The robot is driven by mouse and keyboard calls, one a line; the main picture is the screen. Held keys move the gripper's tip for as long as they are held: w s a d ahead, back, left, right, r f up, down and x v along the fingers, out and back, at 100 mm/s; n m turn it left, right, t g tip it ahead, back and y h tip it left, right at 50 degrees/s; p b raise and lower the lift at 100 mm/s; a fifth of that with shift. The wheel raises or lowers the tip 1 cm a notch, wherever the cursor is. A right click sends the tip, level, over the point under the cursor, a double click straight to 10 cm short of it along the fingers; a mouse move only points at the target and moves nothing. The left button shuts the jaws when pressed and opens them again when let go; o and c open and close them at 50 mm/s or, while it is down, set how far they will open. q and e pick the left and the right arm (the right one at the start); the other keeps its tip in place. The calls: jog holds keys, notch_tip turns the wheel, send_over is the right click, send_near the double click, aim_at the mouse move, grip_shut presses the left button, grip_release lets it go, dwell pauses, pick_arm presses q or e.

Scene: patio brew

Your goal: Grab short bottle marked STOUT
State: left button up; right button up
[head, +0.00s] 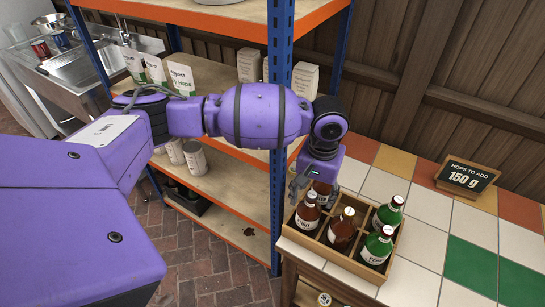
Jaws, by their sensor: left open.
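A wooden crate (328,262) with compartments stands at the left end of the tiled counter and holds several bottles. A brown bottle (307,217) is at its left, another brown bottle (342,233) is in the middle, and a third (323,190) is at the back, partly hidden by my gripper. Two green bottles with white caps, a rear one (388,214) and a front one (377,246), are on the right. The labels are too small to read, so I cannot tell which is STOUT. My left gripper (309,188) is open, pointing down over the crate's back-left bottles.
A shelf rack with a blue post (279,130) stands close behind my left arm, holding bags and cans (195,158). A sign reading "HOPS TO ADD 150 g" (467,177) stands on the counter. The tiles (430,235) right of the crate are clear.

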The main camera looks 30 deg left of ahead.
aim_at(311, 209)
pick_arm(q)
jog(key=shift+s+f, duration=0.25)
jog(key=shift+f, duration=0.3)
jog(key=shift+s+f, duration=0.25)
jog(key=shift+f, duration=0.25)
notch_tip(311, 209, down, 4)
jog(key=shift+w+r, duration=0.1)
jog(key=shift+f, duration=0.3)
jog(key=shift+c, duration=0.2)
jog(key=c, duration=1.1)
jog(key=shift+c, duration=1.3)
jog(key=shift+w+r, duration=0.1)
jog(key=shift+r, duration=0.05)
pick_arm(e)
jog(key=shift+s+d+f, duration=0.2)
jog(key=shift+s+f, duration=0.1)
jog(key=shift+s, duration=0.2)
jog(key=shift+s+d+f, duration=0.15)
jog(key=shift+s+f, duration=0.15)
jog(key=shift+s, duration=0.15)
